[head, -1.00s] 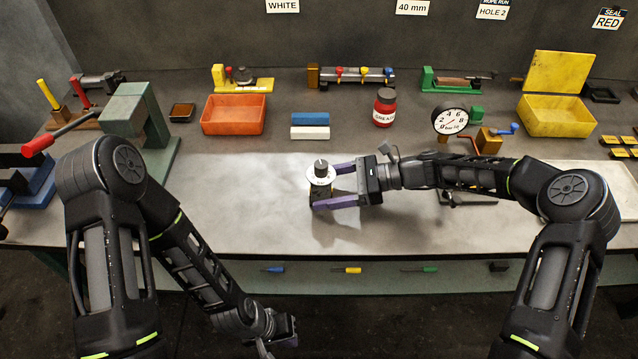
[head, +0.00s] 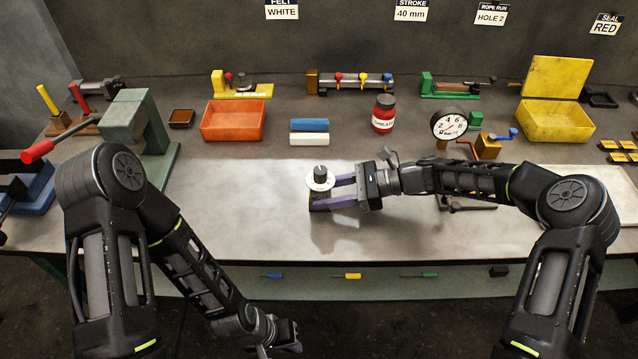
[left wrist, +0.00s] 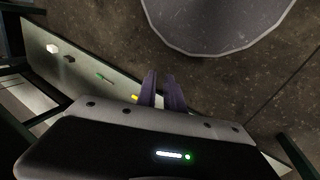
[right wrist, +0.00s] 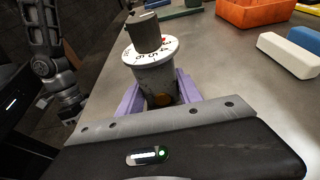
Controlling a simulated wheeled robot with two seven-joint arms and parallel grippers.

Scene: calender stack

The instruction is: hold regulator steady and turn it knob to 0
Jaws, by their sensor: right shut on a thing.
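The regulator (head: 320,183) is a short upright cylinder with a white numbered dial and a dark knob (head: 320,171) on top. It is at the middle of the bench. My right gripper (head: 333,193) is shut on the regulator's body from the right, its purple fingers on either side below the dial. In the right wrist view, the regulator (right wrist: 154,78) sits between the fingers with a red mark near the dial's edge. The regulator's underside is hidden. My left gripper (left wrist: 162,90) is empty, its fingers slightly apart, low in front of the bench and away from the regulator.
An orange bin (head: 233,120), blue and white blocks (head: 310,132), a red grease jar (head: 384,114) and a gauge (head: 449,124) stand behind the regulator. A green press (head: 135,125) is at the left. The bench left of the regulator is clear.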

